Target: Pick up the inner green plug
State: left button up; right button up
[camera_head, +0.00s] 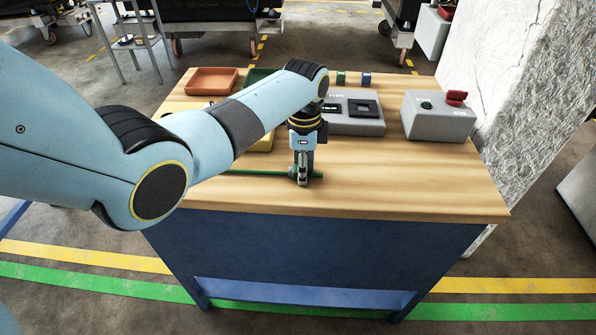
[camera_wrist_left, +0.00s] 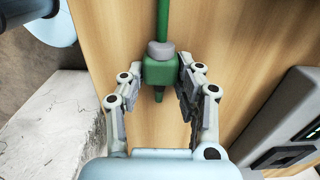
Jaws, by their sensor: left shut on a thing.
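A green plug (camera_wrist_left: 160,70) with a grey collar and a green cable shows in the left wrist view, between the fingers of my left gripper (camera_wrist_left: 160,88). The gripper is shut on the plug. In the head view my left gripper (camera_head: 302,178) points down at the front part of the wooden table top. The plug is mostly hidden by the fingers there, and its green cable (camera_head: 258,173) runs left along the table. I cannot tell if the plug is clear of the table. My right gripper is not in view.
Behind the gripper stand a grey device box (camera_head: 357,124) and a grey box with a red switch (camera_head: 438,118). A red-brown tray (camera_head: 212,79), a green tray (camera_head: 257,74) and a partly hidden yellow tray (camera_head: 263,143) are farther left. The table's front right (camera_head: 420,185) is clear.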

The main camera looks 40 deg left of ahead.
pick_arm(q)
grip_shut()
jog(key=shift+r, duration=0.15)
